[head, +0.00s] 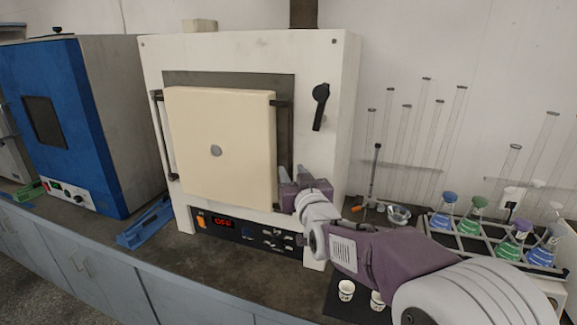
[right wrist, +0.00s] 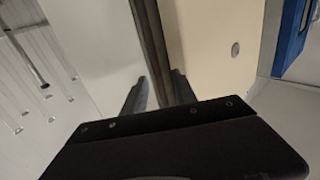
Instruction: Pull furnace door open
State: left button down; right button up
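The white furnace (head: 335,80) stands on the bench. Its thick cream door (head: 225,125) sits in front of a dark frame and looks closed. A dark upright bar runs along the door's right edge. My right gripper (head: 291,172) is at the lower part of that edge. In the right wrist view its two fingers (right wrist: 158,92) are apart, with the dark upright bar (right wrist: 150,45) running between them; the cream door (right wrist: 215,50) is on the right. I cannot tell whether the fingers touch the bar. My left gripper is in neither view.
A black lever (head: 320,105) is on the furnace front, and a control panel (head: 245,232) is below the door. A blue oven (head: 55,120) stands to the left. A rack of flasks (head: 480,248) and small cups (head: 346,290) are right, near my arm.

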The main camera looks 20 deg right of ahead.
aim_at(291, 168)
jog(key=w, duration=0.3)
jog(key=shift+d, duration=0.2)
jog(key=shift+w+a, duration=0.1)
jog(key=shift+w, duration=0.35)
grip_shut()
dwell(0.8)
